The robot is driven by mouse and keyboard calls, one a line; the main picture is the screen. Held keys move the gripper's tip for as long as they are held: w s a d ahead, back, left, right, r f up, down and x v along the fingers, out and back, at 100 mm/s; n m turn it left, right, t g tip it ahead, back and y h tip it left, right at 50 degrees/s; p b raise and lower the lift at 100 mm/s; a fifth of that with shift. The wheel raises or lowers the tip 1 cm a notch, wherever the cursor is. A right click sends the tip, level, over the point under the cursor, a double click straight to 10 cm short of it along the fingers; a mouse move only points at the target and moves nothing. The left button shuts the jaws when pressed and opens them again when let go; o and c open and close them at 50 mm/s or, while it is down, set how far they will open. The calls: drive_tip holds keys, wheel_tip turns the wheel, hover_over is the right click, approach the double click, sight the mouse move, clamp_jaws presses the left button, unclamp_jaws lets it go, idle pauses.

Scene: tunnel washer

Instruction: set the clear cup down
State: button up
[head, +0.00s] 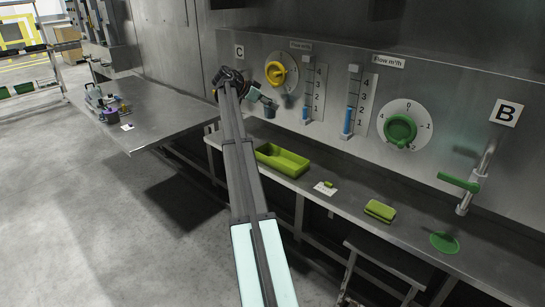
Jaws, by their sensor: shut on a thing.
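My gripper (265,101) is at the far end of my outstretched arm, in front of the steel panel and above the back of the bench. It is shut on a small grey-blue, see-through cup (270,111), which looks roughly upright. The cup appears small, so its contents cannot be told. It hangs above the bench, behind the green tray, with a gap below it. The steel bench (340,206) runs along the panel.
On the bench are a green tray (282,160), a card (326,188) with a small green piece, a green sponge (380,211) and a green disc (444,242). The panel has a yellow knob (282,70), gauges, a green dial (400,131) and a green-handled tap (460,182). A side table (165,112) holds items.

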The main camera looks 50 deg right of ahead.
wheel_tip(320, 180, down, 19)
drive_tip(key=p, duration=0.5)
drive_tip(key=shift+s+f, duration=0.1)
drive_tip(key=shift+f, duration=0.2)
drive_tip(key=shift+f, duration=0.2)
drive_tip(key=o, duration=1.3)
drive_tip(key=shift+c, duration=0.2)
drive_tip(key=shift+r, duration=0.1)
